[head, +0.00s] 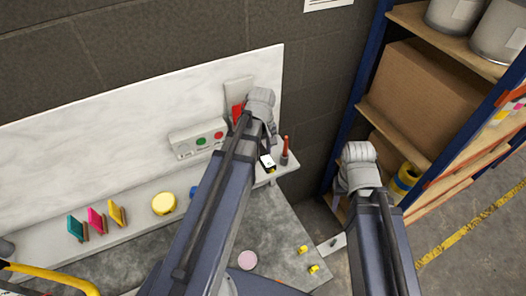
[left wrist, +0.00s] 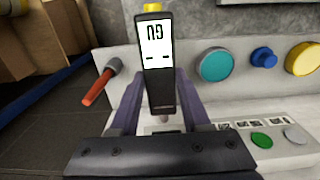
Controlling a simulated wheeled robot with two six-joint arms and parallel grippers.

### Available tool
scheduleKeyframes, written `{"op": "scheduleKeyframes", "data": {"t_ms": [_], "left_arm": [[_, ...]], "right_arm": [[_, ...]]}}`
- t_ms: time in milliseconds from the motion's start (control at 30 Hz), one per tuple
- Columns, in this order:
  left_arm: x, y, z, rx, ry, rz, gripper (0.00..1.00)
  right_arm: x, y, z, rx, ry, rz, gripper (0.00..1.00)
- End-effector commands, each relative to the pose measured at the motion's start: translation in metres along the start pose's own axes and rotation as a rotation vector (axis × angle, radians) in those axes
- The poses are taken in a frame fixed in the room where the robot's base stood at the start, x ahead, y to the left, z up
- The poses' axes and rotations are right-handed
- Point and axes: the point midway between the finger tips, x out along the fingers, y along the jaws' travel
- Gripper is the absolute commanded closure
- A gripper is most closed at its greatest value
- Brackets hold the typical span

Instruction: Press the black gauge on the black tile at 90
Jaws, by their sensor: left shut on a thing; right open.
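The black gauge (left wrist: 160,92) has a white display with dark digits that I cannot read for sure. It stands between the two purple-grey fingers of my left gripper (left wrist: 158,84), which is shut on it. In the head view the gauge (head: 267,160) shows as a small white and black piece beside my left arm, near the right end of the ledge. The gripper fingers are mostly hidden there by the arm. I cannot make out the black tile in either view.
A panel with red and green buttons (head: 188,140) stands left of my left arm. A red-handled tool (head: 285,152) stands close right of the gauge. Shelving (head: 375,105) stands at the right.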

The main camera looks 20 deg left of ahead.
Motion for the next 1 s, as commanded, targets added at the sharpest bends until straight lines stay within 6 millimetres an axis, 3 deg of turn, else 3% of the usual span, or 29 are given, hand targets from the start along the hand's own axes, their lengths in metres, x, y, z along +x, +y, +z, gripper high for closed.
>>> {"op": "scheduleKeyframes", "data": {"t_ms": [500,1000], "left_arm": [[0.0,0.001,-0.041,0.0,0.0,0.0,1.0],[0.0,0.0,-0.045,0.001,0.0,0.0,1.0]], "right_arm": [[0.0,0.0,0.0,0.0,0.0,0.0,0.5],[0.0,0.0,0.0,0.0,0.0,0.0,0.5]]}}
